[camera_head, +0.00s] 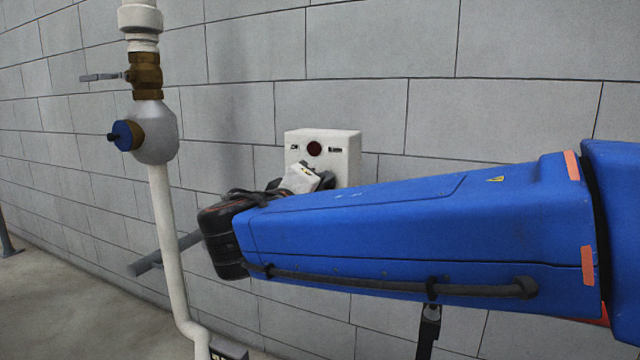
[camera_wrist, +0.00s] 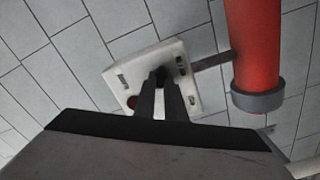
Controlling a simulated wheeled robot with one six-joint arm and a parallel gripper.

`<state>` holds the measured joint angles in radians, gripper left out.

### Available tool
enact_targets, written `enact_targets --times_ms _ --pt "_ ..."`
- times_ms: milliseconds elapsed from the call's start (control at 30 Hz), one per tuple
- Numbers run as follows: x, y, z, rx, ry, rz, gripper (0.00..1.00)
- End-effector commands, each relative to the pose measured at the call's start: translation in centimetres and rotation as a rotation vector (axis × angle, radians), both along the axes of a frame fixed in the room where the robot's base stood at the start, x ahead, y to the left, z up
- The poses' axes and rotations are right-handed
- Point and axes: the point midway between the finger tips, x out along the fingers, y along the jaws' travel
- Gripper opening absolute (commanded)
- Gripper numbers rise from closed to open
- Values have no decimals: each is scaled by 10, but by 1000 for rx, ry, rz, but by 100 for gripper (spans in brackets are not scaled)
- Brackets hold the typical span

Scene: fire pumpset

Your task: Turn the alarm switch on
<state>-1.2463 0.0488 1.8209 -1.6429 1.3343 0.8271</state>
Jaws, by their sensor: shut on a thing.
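The alarm box is a white box (camera_head: 345,148) on the grey block wall, with a dark red round light (camera_head: 314,149) on its front. In the wrist view the white box (camera_wrist: 190,62) shows tilted, with its red light (camera_wrist: 132,102) at the lower left. My gripper (camera_wrist: 163,78) has its two dark fingers close together at the middle of the box's face, shut on the alarm switch. The switch is hidden by the fingertips. In the head view my gripper (camera_head: 318,178) is at the lower front of the box, partly hidden by my blue arm.
A white vertical pipe (camera_head: 162,220) with a brass valve (camera_head: 145,75) and a blue-capped fitting (camera_head: 124,135) stands left of the box. A thick red pipe (camera_wrist: 254,45) is close to the box in the wrist view. Bare floor (camera_head: 60,290) shows at lower left.

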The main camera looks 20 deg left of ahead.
Motion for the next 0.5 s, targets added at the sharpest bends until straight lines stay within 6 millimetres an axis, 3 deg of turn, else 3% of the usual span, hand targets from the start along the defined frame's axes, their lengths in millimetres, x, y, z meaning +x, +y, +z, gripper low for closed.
enact_targets --times_ms 467,500 --pt "0 -2 1 -11 0 -5 0" --pt "0 -2 1 -11 1 -4 20"
